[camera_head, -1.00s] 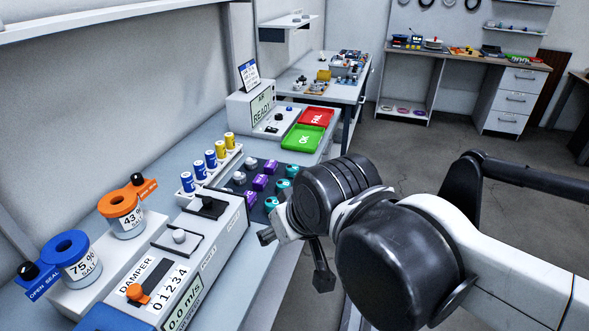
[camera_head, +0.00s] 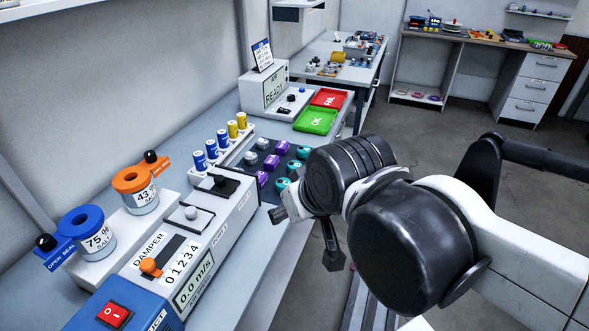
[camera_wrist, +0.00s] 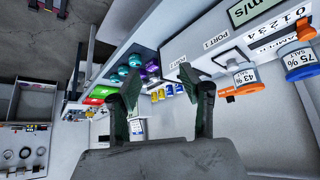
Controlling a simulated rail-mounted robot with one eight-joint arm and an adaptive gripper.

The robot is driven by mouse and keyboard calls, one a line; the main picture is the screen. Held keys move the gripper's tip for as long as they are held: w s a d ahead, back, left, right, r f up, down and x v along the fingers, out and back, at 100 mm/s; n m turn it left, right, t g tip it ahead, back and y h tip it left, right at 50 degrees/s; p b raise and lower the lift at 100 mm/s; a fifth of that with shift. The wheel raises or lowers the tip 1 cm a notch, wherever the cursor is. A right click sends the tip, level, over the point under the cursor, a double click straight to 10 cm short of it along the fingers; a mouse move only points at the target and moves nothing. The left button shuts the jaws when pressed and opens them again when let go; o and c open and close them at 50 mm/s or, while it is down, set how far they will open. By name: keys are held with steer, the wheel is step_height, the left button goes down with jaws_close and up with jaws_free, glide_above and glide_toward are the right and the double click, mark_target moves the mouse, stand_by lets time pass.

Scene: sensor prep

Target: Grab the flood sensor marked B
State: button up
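Several small sensors sit in rows on a dark mat (camera_head: 275,193): white knobs (camera_head: 262,143), purple blocks (camera_head: 271,162) and round teal pieces (camera_head: 283,185). Their letters are too small to read, so I cannot tell which is the flood sensor marked B. The teal pieces (camera_wrist: 134,60) and purple blocks (camera_wrist: 152,69) also show in the wrist view, beyond my fingers. My gripper (camera_head: 308,236) is near the bench's front edge, on the near side of the mat. In the wrist view its fingers (camera_wrist: 160,92) are spread, with nothing held between them. My arm may hide part of the mat.
A port box (camera_head: 208,238) with a damper scale stands left of my gripper. Salt jars with blue (camera_head: 88,232) and orange (camera_head: 138,190) tops stand behind it. Blue and yellow cylinders (camera_head: 223,142) stand behind the mat. Green OK (camera_head: 316,120) and red FAIL (camera_head: 329,98) trays lie farther along.

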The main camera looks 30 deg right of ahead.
steer(key=o, duration=0.5)
steer(key=shift+o, duration=0.2)
steer(key=w+d+r+n+g, duration=0.2)
steer(key=w+d+r+n, duration=0.15)
steer(key=w, duration=0.55)
steer(key=n+g+b, duration=0.1)
steer(key=n+g, duration=0.4)
steer(key=n, duration=0.7)
glide_above(295, 164)
steer(key=f, duration=1.8)
steer(key=shift+d+f, duration=0.35)
steer(key=shift+a+f, duration=0.2)
steer(key=shift+f, duration=1.2)
steer(key=shift+a+f, duration=0.2)
steer(key=shift+f, duration=1.15)
